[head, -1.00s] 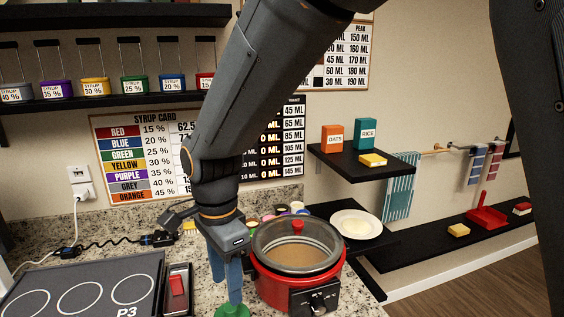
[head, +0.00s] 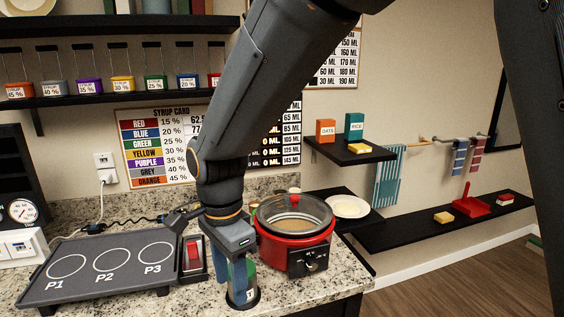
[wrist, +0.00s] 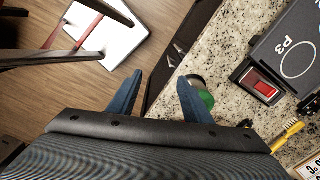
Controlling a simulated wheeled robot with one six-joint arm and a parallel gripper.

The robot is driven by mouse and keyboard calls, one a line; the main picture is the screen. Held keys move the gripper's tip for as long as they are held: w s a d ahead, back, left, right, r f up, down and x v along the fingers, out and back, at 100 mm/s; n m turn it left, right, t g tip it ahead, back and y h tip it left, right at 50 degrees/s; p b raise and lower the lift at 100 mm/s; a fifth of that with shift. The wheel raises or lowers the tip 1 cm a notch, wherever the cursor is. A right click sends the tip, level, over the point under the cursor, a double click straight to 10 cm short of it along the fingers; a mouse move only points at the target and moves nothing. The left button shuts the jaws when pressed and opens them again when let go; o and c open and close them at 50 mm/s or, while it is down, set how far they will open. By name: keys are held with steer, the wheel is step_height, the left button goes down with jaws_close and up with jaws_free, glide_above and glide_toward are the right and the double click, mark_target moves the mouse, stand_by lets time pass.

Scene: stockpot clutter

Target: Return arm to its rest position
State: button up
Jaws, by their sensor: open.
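My gripper (head: 238,280) points down over the granite counter (head: 335,280), left of the red pot, with its blue fingers apart. In the wrist view my gripper (wrist: 160,80) shows a clear gap between the fingertips, with nothing gripped in it. A green-and-grey round container (head: 250,277) stands low behind the fingers, partly hidden by them. In the wrist view the green thing (wrist: 206,99) shows beside the right finger, partly covered by it; I cannot tell whether they touch. My arm reaches down from the top of the head view.
A red pot (head: 296,255) with a glass lid stands close right of my gripper. A red switch box (head: 193,262) and a hotplate (head: 105,270) lie left. A white plate (head: 347,206) sits on a dark shelf. The counter's front edge is near; wooden floor lies beyond.

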steer(key=d+f+n+b, duration=0.4)
steer(key=d+f, duration=0.3)
steer(key=d, duration=0.7)
steer(key=w+d+f+n+t+b, duration=0.1)
steer(key=d+f+n+b, duration=0.3)
steer(key=d, duration=1.1)
step_height(320, 180, down, 3)
steer(key=shift+d+f+n+b, duration=0.1)
steer(key=shift+d+n+b, duration=0.2)
steer(key=shift+n, duration=0.7)
steer(key=shift+w, duration=0.1)
